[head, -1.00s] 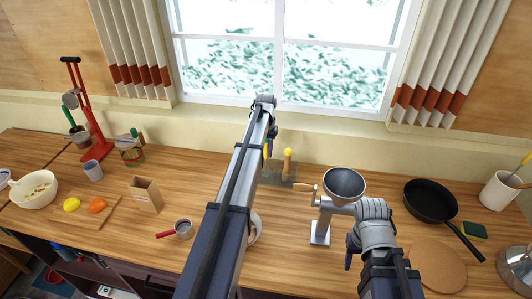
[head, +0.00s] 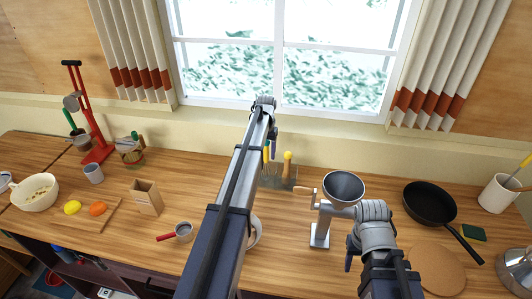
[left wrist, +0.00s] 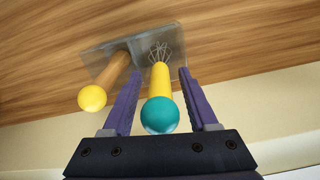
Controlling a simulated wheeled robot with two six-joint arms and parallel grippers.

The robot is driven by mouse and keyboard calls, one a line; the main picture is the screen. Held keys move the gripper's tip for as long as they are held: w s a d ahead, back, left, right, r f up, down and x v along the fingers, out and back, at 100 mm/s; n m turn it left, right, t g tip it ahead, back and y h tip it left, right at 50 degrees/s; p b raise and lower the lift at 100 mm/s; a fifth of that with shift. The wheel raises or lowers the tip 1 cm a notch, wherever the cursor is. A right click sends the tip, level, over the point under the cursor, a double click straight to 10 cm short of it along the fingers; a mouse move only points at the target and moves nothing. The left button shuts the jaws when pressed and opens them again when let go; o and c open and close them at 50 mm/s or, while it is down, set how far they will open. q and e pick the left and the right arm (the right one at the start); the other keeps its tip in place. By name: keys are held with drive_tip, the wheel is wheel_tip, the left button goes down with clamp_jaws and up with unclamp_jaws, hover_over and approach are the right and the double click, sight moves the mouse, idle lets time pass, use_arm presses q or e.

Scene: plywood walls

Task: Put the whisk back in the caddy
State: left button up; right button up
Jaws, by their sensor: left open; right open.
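The whisk (left wrist: 159,82) has a yellow handle, a teal ball end and wire loops. In the left wrist view it lies between the fingers of my left gripper (left wrist: 166,105), which is open with gaps beside the handle. Its wires point away, over a grey plate-like piece (left wrist: 105,53). In the head view, my left gripper (head: 270,150) is over this grey piece by the window wall, partly hiding the whisk. My right gripper (head: 350,250) is open, near the grinder. I cannot tell for sure which holder is the caddy.
A wooden handle with a yellow ball (left wrist: 92,96) stands beside the whisk. A grinder (head: 322,215) stands to the right, with a pan (head: 430,203) and a white crock (head: 496,195) beyond.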

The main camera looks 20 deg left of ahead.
use_arm(q)
wheel_tip(320, 180, up, 11)
drive_tip(key=p, duration=1)
drive_tip(key=shift+r+p, duration=0.15)
drive_tip(key=shift+p, duration=0.15)
use_arm(e)
wheel_tip(320, 180, up, 11)
use_arm(q)
drive_tip(key=shift+s, duration=0.1)
use_arm(e)
drive_tip(key=shift+s, duration=0.15)
